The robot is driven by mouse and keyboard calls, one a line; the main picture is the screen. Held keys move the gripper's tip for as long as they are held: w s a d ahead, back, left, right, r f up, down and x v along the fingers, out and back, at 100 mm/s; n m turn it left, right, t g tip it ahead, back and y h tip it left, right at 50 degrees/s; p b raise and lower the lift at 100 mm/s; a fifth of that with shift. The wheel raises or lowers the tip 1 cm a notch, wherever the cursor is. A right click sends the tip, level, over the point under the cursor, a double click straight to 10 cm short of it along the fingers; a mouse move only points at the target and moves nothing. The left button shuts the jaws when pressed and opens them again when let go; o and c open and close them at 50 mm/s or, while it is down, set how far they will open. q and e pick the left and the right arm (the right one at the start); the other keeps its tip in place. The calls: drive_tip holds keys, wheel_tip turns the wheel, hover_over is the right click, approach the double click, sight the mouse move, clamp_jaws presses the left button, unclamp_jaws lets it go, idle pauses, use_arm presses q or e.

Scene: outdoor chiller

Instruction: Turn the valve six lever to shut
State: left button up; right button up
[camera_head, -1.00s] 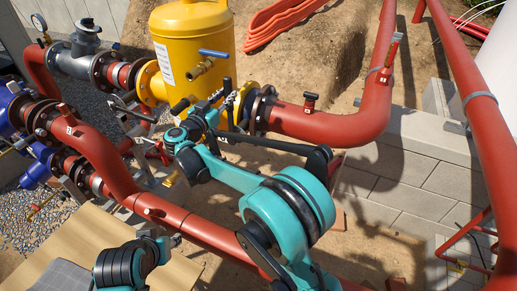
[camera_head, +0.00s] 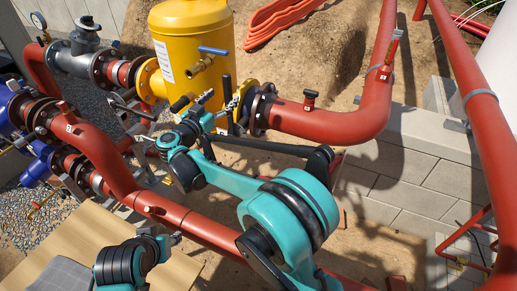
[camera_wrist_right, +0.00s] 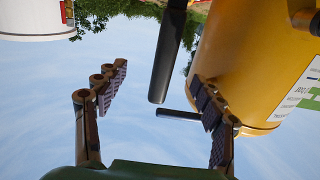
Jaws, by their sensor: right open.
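My right gripper (camera_head: 219,104) is beside the lower part of the yellow tank in the head view, small and partly lost among dark valve parts. In the right wrist view its two ridged fingers (camera_wrist_right: 158,97) are spread wide with nothing held between them. A long black lever (camera_wrist_right: 168,52) hangs into the gap from the top, its end apart from both fingers. A shorter dark bar (camera_wrist_right: 178,115) lies across near the right finger. I cannot read a number on the lever, so I cannot tell whether it is valve six.
The yellow tank (camera_head: 191,40) carries a valve with a blue handle (camera_head: 213,51) just above my gripper. Red pipes (camera_head: 330,125) run to the right and in front.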

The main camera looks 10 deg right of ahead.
drive_tip(key=v, duration=0.4)
drive_tip(key=shift+r, duration=0.1)
